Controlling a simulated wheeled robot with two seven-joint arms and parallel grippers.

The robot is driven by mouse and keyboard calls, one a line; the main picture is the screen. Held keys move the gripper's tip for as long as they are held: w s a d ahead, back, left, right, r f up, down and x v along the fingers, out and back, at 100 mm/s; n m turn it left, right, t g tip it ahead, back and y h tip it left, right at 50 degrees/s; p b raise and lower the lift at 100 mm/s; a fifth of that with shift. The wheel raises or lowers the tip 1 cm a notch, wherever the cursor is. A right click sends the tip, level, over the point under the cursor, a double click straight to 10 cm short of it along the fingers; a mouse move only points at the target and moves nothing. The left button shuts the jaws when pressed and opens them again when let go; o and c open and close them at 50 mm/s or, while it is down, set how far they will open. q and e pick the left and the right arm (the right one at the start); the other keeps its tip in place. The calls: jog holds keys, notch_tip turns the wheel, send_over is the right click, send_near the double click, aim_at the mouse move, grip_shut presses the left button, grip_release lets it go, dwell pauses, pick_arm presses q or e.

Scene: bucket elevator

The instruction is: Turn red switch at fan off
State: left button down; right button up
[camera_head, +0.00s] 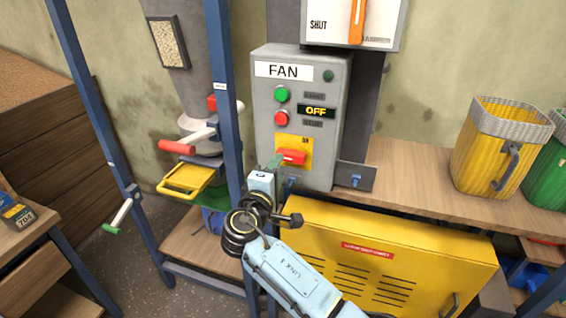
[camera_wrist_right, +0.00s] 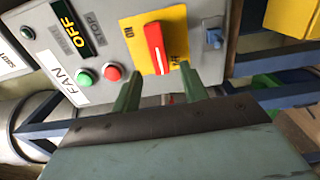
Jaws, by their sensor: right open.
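The grey FAN box (camera_head: 262,135) has a yellow plate (camera_head: 307,143) with a red switch (camera_head: 292,157) low on its front. The switch handle lies about horizontal in the head view. In the wrist view the red switch (camera_wrist_right: 155,48) sits on its yellow plate (camera_wrist_right: 176,25). The box display (camera_head: 316,111) reads OFF. My right gripper (camera_head: 281,171) is just below and left of the switch in the head view. In the wrist view its green fingers (camera_wrist_right: 158,88) are apart, with nothing between the tips, and the switch is just beyond them. My left gripper is out of view.
A green button (camera_head: 281,94) and a red button (camera_head: 281,118) are above the switch. A SHUT/orange-handle box (camera_head: 330,22) hangs above. A blue post (camera_head: 224,90) stands close left. A yellow cabinet (camera_head: 400,250) is below, and a wooden shelf (camera_head: 415,175) is right.

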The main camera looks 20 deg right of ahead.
jog(key=v, duration=0.7)
jog(key=shift+s+a+b, duration=0.2)
jog(key=shift+s+b, duration=0.1)
jog(key=shift+s, duration=0.05)
